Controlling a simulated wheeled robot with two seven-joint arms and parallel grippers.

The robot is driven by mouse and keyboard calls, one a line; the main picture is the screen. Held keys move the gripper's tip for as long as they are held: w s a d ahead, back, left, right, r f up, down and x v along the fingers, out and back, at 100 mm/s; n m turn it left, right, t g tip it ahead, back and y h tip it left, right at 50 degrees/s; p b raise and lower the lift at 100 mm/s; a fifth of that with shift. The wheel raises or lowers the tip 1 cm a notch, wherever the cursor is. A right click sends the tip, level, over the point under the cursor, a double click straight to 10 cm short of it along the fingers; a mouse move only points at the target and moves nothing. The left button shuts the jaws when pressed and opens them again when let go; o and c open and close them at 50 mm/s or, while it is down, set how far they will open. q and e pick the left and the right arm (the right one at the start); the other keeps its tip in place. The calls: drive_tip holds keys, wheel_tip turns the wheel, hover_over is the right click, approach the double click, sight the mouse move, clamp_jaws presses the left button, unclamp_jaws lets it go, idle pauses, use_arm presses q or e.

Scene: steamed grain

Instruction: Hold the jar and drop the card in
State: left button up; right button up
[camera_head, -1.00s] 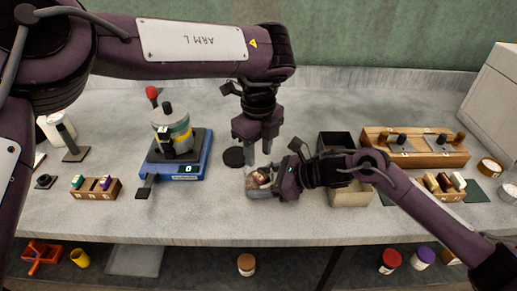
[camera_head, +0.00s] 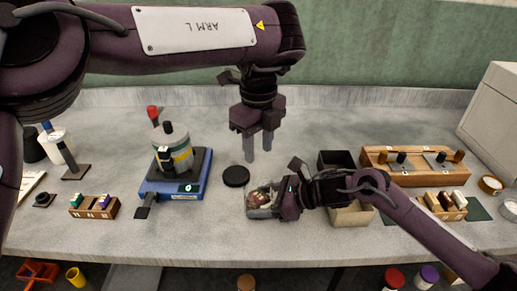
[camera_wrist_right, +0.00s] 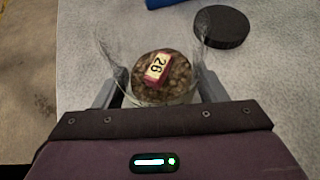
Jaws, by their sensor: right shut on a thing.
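The clear glass jar (camera_head: 262,203) stands upright on the bench, lidless, with brown grain inside. It also shows in the right wrist view (camera_wrist_right: 160,98). A small red card with a cream label reading 26 (camera_wrist_right: 157,68) lies on the grain inside the jar. My right gripper (camera_wrist_right: 158,92) is shut on the jar, one finger on each side. My left gripper (camera_head: 258,152) points down above and behind the jar, its fingers apart and nothing between them. The dark round lid (camera_head: 236,176) lies flat on the bench just behind and left of the jar.
A blue scale (camera_head: 175,188) carrying a banded canister (camera_head: 172,148) stands to the left. A small wooden card rack (camera_head: 94,208) is at front left. A dark open box (camera_head: 337,160) and a long wooden rack (camera_head: 415,167) stand right.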

drive_tip(key=o, duration=0.8)
drive_tip(key=shift+o, duration=0.2)
